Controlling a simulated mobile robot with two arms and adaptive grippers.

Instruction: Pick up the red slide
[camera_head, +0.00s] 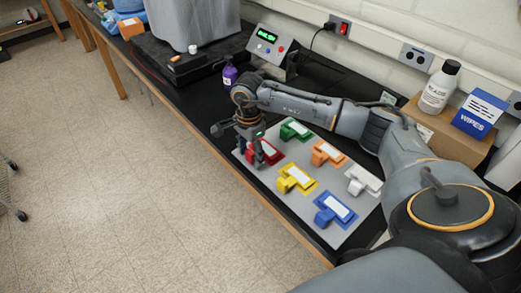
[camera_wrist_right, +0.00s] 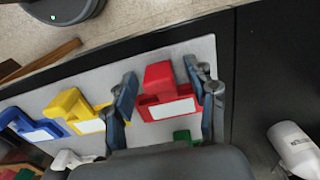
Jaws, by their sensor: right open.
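The red slide (camera_head: 270,153) is a red block-shaped piece with a white label, lying on the grey board (camera_head: 350,233) at its far left corner. It also shows in the right wrist view (camera_wrist_right: 160,78). My right gripper (camera_head: 240,146) is over that corner and partly covers the slide in the head view. In the right wrist view the gripper (camera_wrist_right: 161,80) is open, one finger on each side of the red slide. I cannot tell whether the fingers touch it. My left gripper is not in view.
Green (camera_head: 296,130), orange (camera_head: 327,152), yellow (camera_head: 297,178), white (camera_head: 363,180) and blue (camera_head: 335,208) pieces share the board. A purple bottle (camera_head: 229,72) and a device with a green display (camera_head: 270,45) stand behind. The black bench's front edge runs close by the board.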

